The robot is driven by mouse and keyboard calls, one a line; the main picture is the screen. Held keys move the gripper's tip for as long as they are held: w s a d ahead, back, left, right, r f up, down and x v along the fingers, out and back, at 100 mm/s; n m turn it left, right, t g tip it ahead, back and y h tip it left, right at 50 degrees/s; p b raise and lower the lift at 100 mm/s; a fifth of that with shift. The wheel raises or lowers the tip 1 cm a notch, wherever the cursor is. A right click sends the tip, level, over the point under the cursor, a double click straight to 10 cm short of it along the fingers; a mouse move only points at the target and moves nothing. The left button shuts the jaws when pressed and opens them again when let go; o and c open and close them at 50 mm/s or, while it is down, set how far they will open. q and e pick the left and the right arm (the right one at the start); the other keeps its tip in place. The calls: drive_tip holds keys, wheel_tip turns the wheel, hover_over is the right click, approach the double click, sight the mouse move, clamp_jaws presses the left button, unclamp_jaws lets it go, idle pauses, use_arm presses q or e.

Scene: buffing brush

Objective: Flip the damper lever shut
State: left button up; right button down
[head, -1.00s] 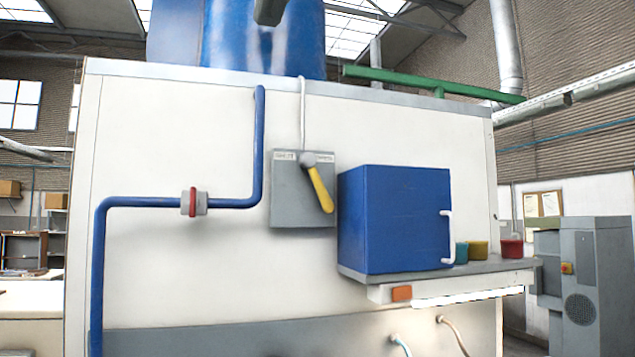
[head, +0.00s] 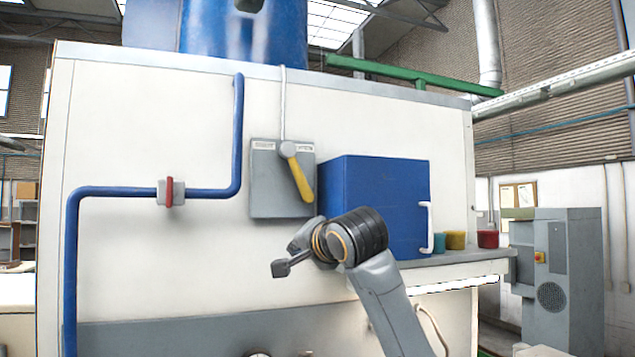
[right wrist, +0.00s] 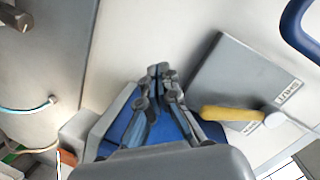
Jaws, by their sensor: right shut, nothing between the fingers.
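The damper lever (head: 300,180) is a yellow handle on a round grey pivot, mounted on a grey plate box (head: 275,195) on the white cabinet wall. It slants down and to the right from its pivot. The lever also shows in the right wrist view (right wrist: 230,113), to the right of the fingers. My right gripper (head: 280,268) is shut and empty, below the lever and apart from it in the picture. Its closed fingertips show in the right wrist view (right wrist: 160,72). My left gripper is out of view.
A blue box (head: 375,200) with a white handle stands on a shelf (head: 470,262) right of the lever. Teal, yellow and red cups stand beside it. The wall between is clear.

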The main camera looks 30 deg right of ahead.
sight(298, 173)
drive_tip(key=s+d+r+m, duration=0.1)
drive_tip(key=s+r, duration=0.1)
drive_tip(key=r, duration=0.2)
drive_tip(key=s+d+r+m+t, duration=0.1)
drive_tip(key=s+d+r, duration=0.1)
drive_tip(key=r, duration=0.3)
drive_tip(key=s+d+r+m+h, duration=0.1)
drive_tip(key=s+d+r, duration=0.1)
drive_tip(key=r, duration=0.3)
drive_tip(key=shift+s+m+t, duration=0.3)
drive_tip(key=shift+s+t, duration=0.1)
drive_tip(key=shift+s, duration=0.15)
drive_tip(key=shift+w, duration=0.1)
drive_tip(key=shift+w, duration=0.15)
drive_tip(key=w+p, duration=0.2)
drive_tip(key=w, duration=0.1)
drive_tip(key=w+d+p, duration=0.1)
drive_tip(key=w+p, duration=0.1)
drive_tip(key=w, duration=0.1)
drive_tip(key=w+p, duration=0.2)
drive_tip(key=w, duration=0.1)
drive_tip(key=shift+w+d+f, duration=0.1)
drive_tip(key=shift+w+d, duration=0.05)
drive_tip(key=shift+d, duration=0.25)
drive_tip(key=shift+w, duration=0.1)
drive_tip(key=shift+f, duration=0.1)
